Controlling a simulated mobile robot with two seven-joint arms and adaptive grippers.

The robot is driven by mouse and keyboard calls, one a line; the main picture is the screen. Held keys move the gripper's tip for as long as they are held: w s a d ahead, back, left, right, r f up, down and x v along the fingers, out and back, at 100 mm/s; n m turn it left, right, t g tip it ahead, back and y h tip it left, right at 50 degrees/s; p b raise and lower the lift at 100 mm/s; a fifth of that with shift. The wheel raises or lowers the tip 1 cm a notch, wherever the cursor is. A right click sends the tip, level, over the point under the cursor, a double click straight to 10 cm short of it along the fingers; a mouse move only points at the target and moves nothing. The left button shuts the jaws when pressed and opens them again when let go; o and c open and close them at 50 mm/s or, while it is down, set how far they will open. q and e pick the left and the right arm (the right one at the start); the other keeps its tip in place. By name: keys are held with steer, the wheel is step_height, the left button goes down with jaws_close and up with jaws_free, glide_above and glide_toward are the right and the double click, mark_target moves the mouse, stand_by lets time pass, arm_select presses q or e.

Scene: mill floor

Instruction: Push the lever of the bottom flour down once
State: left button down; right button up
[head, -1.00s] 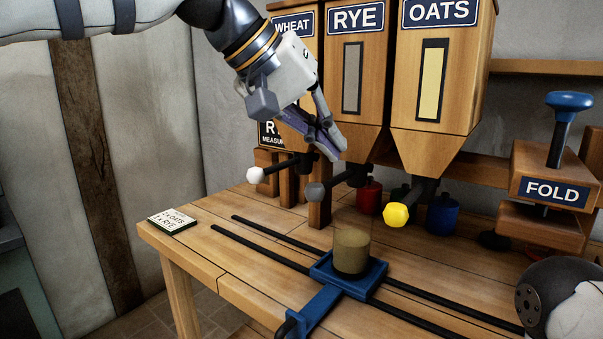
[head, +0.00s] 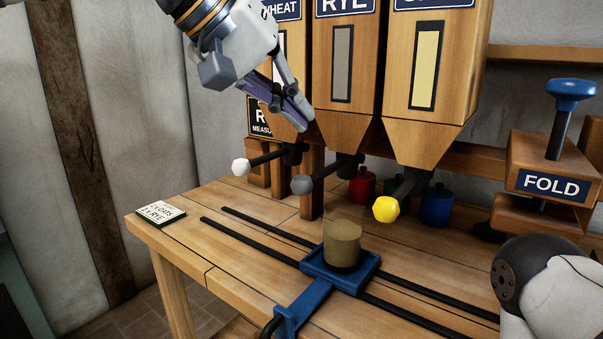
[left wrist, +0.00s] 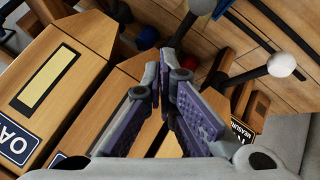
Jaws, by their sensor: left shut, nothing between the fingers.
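The RYE hopper (head: 345,75) stands between WHEAT (head: 284,65) and OATS (head: 430,65). The card (head: 161,213) lists OATS above RYE. Below RYE, a lever with a grey knob (head: 302,184) points toward the front left; the knob also shows at the top of the left wrist view (left wrist: 202,6). WHEAT's lever has a white knob (head: 241,167), OATS's a yellow one (head: 386,209). My left gripper (head: 305,122) is shut and empty, in front of the WHEAT and RYE hoppers, above the grey knob and apart from it. My right gripper is out of view.
A tan-looking cup (head: 342,245) sits on a blue carriage (head: 310,274) on two dark rails. Red (head: 362,187) and blue (head: 436,205) containers stand behind the levers. A FOLD press (head: 550,170) stands at the right. The table's left front is mostly clear.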

arm_select(q)
glide_above(297, 182)
steer(key=w, duration=0.2)
steer(key=shift+s+f, duration=0.15)
steer(key=shift+f, duration=2.1)
steer(key=shift+f, duration=0.15)
steer(key=shift+f, duration=0.3)
steer(key=shift+f, duration=2.6)
stand_by(1.0)
steer(key=shift+r, duration=0.1)
stand_by(0.4)
steer(key=shift+r, duration=2.95)
